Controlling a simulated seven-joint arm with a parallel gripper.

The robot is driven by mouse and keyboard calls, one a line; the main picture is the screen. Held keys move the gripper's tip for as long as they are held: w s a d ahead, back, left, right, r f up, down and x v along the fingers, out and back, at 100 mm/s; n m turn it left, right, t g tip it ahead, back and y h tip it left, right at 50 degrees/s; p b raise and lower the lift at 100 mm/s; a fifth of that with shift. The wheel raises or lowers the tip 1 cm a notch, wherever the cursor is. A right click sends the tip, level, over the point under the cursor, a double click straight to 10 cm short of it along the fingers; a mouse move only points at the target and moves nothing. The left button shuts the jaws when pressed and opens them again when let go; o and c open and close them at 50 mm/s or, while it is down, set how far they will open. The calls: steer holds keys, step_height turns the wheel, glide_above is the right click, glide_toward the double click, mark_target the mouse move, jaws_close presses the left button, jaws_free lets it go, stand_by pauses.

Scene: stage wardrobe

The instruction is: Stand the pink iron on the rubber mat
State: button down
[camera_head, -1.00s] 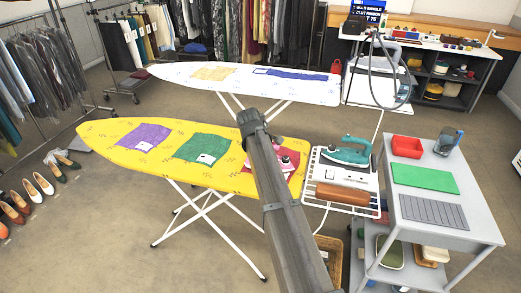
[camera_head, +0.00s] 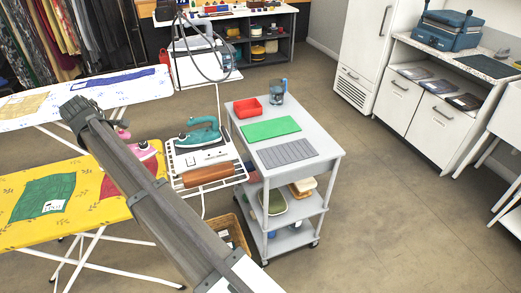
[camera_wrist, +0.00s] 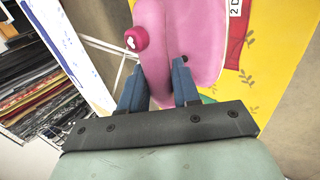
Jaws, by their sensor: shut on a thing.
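The pink iron (camera_head: 143,152) is over the red cloth (camera_head: 117,183) at the right end of the yellow ironing board; I cannot tell whether it touches the cloth. In the wrist view my gripper (camera_wrist: 158,80) is shut on the iron's pink handle (camera_wrist: 151,45), one blue finger on each side. In the head view my arm hides the gripper and part of the iron. A grey ribbed mat (camera_head: 287,152), likely the rubber mat, lies bare on the front of the grey trolley top (camera_head: 325,146).
On the trolley, behind the grey mat, are a green mat (camera_head: 271,129), a red tray (camera_head: 248,107) and a blue-grey cup (camera_head: 277,91). Between board and trolley, a white rack holds a teal iron (camera_head: 200,132) and a brown roll (camera_head: 207,175). Floor right of the trolley is clear.

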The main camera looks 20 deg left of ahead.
steer(key=w+d, duration=1.8)
steer(key=d, duration=0.4)
steer(key=w+d, duration=1.7)
steer(key=d, duration=0.6)
step_height(320, 180, down, 9)
steer(key=shift+a+f, duration=0.1)
steer(key=shift+f, duration=0.05)
steer(key=c, duration=0.8)
jaws_free()
steer(key=v, duration=1.2)
